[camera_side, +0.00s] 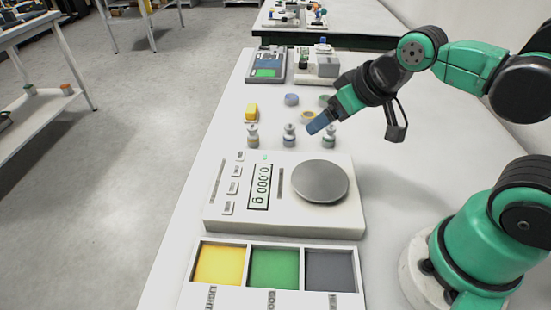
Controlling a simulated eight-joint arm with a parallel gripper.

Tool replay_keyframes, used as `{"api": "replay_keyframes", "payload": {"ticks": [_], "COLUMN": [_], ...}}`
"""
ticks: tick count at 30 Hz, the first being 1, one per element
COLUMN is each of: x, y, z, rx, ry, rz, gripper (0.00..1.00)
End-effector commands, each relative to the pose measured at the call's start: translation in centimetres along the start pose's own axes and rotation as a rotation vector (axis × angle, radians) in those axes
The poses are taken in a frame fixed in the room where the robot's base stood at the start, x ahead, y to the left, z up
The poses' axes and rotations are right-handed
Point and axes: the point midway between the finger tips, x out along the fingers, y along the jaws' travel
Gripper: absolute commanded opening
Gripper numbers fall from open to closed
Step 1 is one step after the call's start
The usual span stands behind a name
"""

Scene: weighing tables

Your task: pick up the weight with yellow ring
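Three small metal weights stand upright in a row behind the scale: a left one (252,136), a middle one (289,136) and a right one (329,137). Each has a knob on top and a band round its body. The bands are too small to tell surely which is yellow. My gripper (318,124), with blue fingers, points down and left. In the picture it lies between the tops of the middle and right weights, nearer the right one. I see no weight held in it. The finger gap is not clear from this side.
The scale (225,212) reads 0.000 g and its round pan (320,182) is empty. In front is a sorting tray (247,290) with yellow, green and grey compartments.

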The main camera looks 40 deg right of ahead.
Motion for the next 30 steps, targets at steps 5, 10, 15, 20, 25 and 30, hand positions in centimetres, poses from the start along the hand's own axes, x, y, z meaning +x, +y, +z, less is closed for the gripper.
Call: {"api": "replay_keyframes", "payload": {"ticks": [5, 10, 15, 20, 25, 30], "x": [0.0, 0.0, 0.3, 2.0, 5.3, 9.8], "y": [0.0, 0.0, -0.2, -0.6, -1.0, -1.5], "z": [0.0, -0.5, -3.2, -6.7, -9.6, -11.2], "rx": [0.000, -0.003, -0.022, -0.048, -0.077, -0.107], "ry": [0.000, -0.012, -0.089, -0.203, -0.325, -0.446], "rz": [0.000, -0.001, -0.005, -0.012, -0.021, -0.031], "gripper": [0.73, 0.73, 0.73, 0.73, 0.73, 0.73]}}
